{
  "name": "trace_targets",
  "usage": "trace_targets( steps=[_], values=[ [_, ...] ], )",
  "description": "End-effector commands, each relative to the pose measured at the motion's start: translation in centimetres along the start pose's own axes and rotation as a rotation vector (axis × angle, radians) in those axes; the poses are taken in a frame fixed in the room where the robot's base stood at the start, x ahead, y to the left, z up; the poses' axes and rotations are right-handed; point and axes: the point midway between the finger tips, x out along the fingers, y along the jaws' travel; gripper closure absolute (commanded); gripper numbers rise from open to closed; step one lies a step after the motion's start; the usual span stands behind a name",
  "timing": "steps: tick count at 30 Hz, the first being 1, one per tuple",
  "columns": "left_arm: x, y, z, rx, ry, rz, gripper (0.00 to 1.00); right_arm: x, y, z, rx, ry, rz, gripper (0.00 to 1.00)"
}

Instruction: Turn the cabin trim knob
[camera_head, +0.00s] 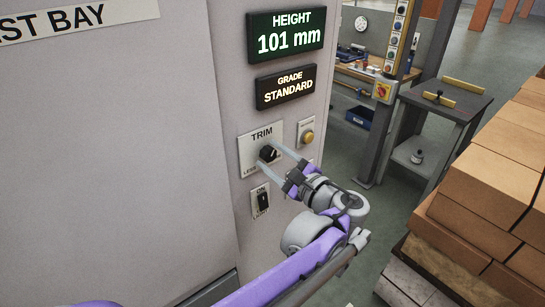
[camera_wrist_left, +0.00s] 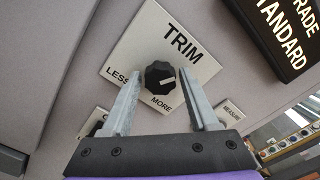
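The trim knob (camera_head: 270,153) is a black ridged dial on a white plate (camera_head: 247,150) marked TRIM and LESS. In the left wrist view the knob (camera_wrist_left: 158,75) has a white pointer mark on its right side, and the plate also reads MORE. My left gripper (camera_head: 268,158) is open, with its two pale fingers reaching to either side of the knob. In the left wrist view the fingers (camera_wrist_left: 156,80) show a gap on each side of the knob. Whether the tips reach its depth I cannot tell. My right gripper is not in view.
A yellow button (camera_head: 307,137) sits close right of the knob, a black light switch (camera_head: 263,201) below.

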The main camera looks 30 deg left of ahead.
Motion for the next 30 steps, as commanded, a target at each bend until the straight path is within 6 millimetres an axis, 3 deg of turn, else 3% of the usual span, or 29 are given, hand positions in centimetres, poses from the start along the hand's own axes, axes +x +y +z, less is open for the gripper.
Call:
trace_targets(
  steps=[2, 9, 14, 24, 30],
  values=[
    [0.0, 0.0, 0.0, 0.000, 0.000, 0.000, 0.56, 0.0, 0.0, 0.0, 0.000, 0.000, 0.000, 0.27],
    [0.0, 0.0, 0.0, 0.000, 0.000, 0.000, 0.99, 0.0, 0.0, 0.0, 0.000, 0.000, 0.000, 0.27],
    [0.0, -0.1, 0.0, -0.019, 0.000, 0.000, 1.00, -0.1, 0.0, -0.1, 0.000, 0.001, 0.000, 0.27],
    [0.0, -0.1, 0.1, -0.317, 0.000, 0.001, 1.00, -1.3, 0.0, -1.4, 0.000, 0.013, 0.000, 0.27],
    [0.0, 0.0, 0.0, -0.353, 0.000, 0.000, 1.00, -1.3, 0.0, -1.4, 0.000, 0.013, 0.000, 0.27]
  ],
)
